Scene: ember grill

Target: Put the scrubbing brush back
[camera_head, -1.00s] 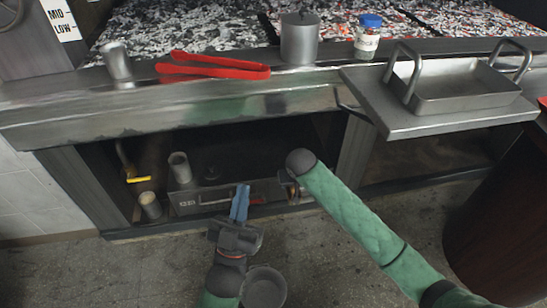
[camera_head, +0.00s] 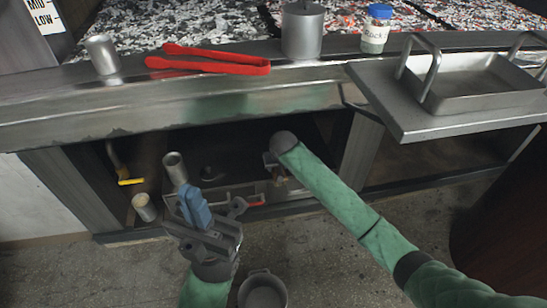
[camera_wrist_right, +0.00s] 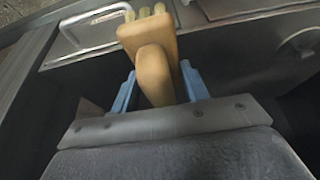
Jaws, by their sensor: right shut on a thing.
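The scrubbing brush (camera_wrist_right: 150,45) is tan, with pale stubby bristle tufts at its far end in the right wrist view. My right gripper (camera_wrist_right: 158,88) is shut on it, a blue finger on each side. In the head view my right arm reaches into the opening under the grill, and the right gripper (camera_head: 275,168) is mostly hidden behind its own wrist; the brush can hardly be made out there. My left gripper (camera_head: 195,207) is in front of the opening, its blue fingers together with nothing seen between them.
A drawer-like metal front with a handle (camera_wrist_right: 92,24) lies just beyond the brush. Metal cups (camera_head: 145,208) and a yellow-ended tool (camera_head: 131,182) are at the opening's left. A pot (camera_head: 263,291) stands on the floor. Red tongs (camera_head: 210,62) lie on the ledge above.

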